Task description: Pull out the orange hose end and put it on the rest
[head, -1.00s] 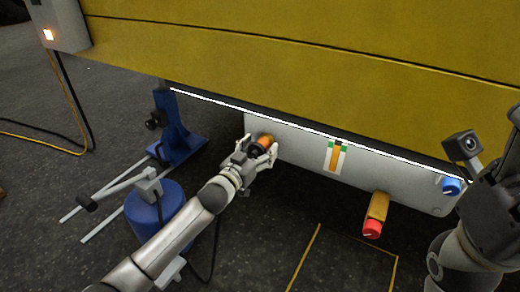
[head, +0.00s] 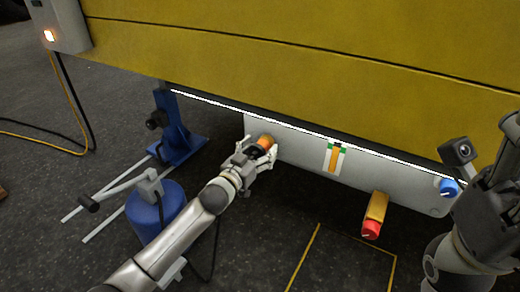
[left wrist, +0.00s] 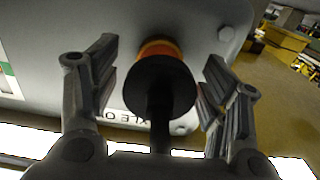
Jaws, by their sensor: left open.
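The orange hose end (head: 265,142) sits at the left end of the pale panel under the yellow boom. In the left wrist view its orange ring (left wrist: 158,48) shows against the panel, behind a black round collar (left wrist: 160,84) and a black stem. My left gripper (head: 260,152) is at the hose end, with its fingers on either side. In the left wrist view the fingers (left wrist: 160,80) stand apart, with visible gaps to the collar. My right gripper (head: 492,200) is at the right edge; its jaws are unclear. I cannot tell which part is the rest.
A blue stand (head: 178,130) and a blue cylinder (head: 155,212) stand left of my left arm. Yellow lines mark clear floor in front.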

